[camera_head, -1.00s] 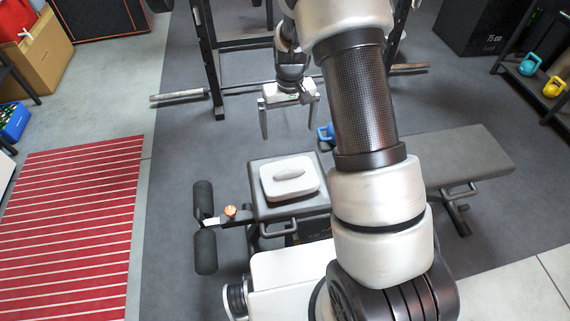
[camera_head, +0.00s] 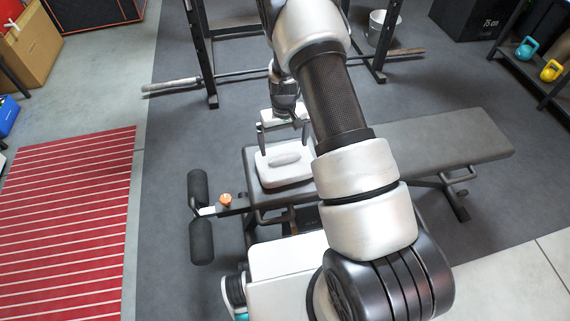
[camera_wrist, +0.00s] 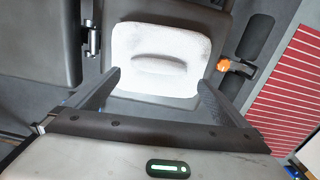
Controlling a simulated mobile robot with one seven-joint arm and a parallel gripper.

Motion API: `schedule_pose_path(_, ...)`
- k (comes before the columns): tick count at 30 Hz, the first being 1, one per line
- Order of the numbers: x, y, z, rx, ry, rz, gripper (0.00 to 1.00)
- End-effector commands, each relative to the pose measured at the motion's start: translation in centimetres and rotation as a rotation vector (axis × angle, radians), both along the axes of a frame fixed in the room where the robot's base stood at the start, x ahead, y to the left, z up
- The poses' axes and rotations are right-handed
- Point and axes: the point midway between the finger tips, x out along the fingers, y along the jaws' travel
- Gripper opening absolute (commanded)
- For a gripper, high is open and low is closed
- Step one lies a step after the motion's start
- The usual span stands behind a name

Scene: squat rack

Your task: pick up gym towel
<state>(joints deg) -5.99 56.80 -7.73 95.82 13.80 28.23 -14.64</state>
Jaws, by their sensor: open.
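The gym towel (camera_head: 286,166) is a white folded pad with a raised ridge along its middle. It lies flat on the seat end of the bench (camera_head: 440,138). In the wrist view the towel (camera_wrist: 160,76) lies just ahead of my gripper, between the lines of its two fingers. My gripper (camera_head: 283,148) is over the towel in the head view, with its fingers apart and nothing between them. In the wrist view my gripper (camera_wrist: 158,82) is also open. I cannot tell whether a fingertip touches the towel.
The rack's barbell (camera_head: 172,87) lies low behind the bench. Foam rollers (camera_head: 200,240) and an orange knob (camera_head: 225,199) stick out at the bench's left end. A metal bucket (camera_head: 383,28) stands at the back. A red striped mat (camera_head: 65,220) covers floor at left.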

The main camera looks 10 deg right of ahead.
Motion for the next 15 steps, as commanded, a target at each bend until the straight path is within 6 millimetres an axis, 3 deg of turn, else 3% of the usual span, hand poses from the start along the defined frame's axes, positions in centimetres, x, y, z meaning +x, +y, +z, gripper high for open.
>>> schedule_pose_path(9, -0.5, -0.3, -4.5, 0.0, 0.004, 0.0, 1.0)
schedule_pose_path(15, -0.5, -0.3, -4.9, 0.0, 0.001, 0.0, 1.0)
